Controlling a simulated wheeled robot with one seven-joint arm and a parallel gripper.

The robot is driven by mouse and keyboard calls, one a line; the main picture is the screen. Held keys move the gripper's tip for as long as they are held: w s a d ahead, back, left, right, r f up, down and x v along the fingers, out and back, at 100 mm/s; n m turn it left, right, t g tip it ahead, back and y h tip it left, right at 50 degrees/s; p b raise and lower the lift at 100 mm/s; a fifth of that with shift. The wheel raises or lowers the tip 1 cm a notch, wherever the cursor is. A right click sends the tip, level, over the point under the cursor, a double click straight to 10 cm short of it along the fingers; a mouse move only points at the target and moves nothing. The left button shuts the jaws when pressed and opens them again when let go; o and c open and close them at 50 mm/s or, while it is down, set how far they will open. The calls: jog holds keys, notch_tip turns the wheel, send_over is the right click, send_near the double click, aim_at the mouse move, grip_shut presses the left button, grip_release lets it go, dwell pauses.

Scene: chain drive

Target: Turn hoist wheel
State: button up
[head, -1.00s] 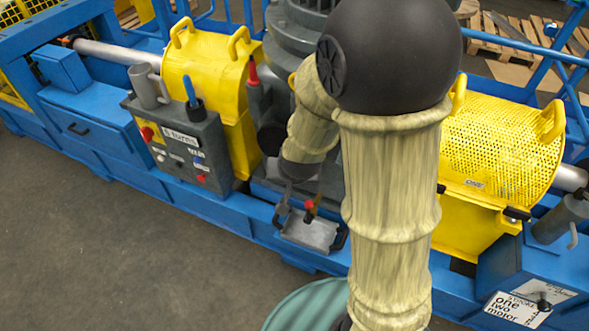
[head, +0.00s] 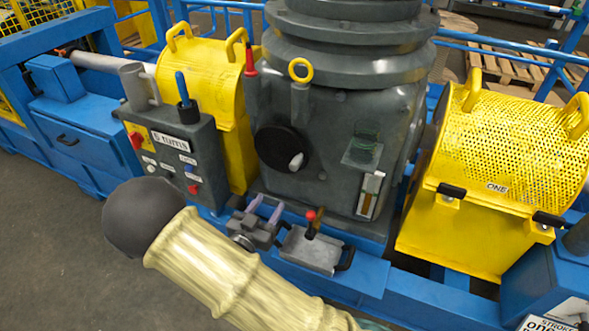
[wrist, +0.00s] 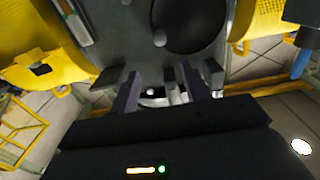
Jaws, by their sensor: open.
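A round black wheel (head: 279,147) with a pale grey handle knob (head: 296,161) sits on the front of the dark grey housing (head: 325,110). I take it to be the hoist wheel. My gripper (head: 265,208) is below the wheel in the head view, its two purplish fingers apart and pointing up toward the housing. In the wrist view the wheel (wrist: 188,28) is partly cut off at the top, beyond the spread fingers of my gripper (wrist: 158,85). The gripper is open. Small pale and grey parts show between the fingers, but the wheel does not.
A red-knobbed lever (head: 311,218) on a grey plate stands right of my gripper. A grey control box (head: 170,160) labelled "5 turns" is on the left. Yellow guards (head: 215,75) and (head: 510,160) flank the housing. A blue frame (head: 370,280) runs along the front.

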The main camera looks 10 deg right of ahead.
aim_at(292, 169)
jog(key=shift+w, duration=0.1)
jog(key=x, duration=1.7)
jog(key=shift+w+d, duration=0.1)
jog(key=shift+c, duration=0.2)
grip_shut()
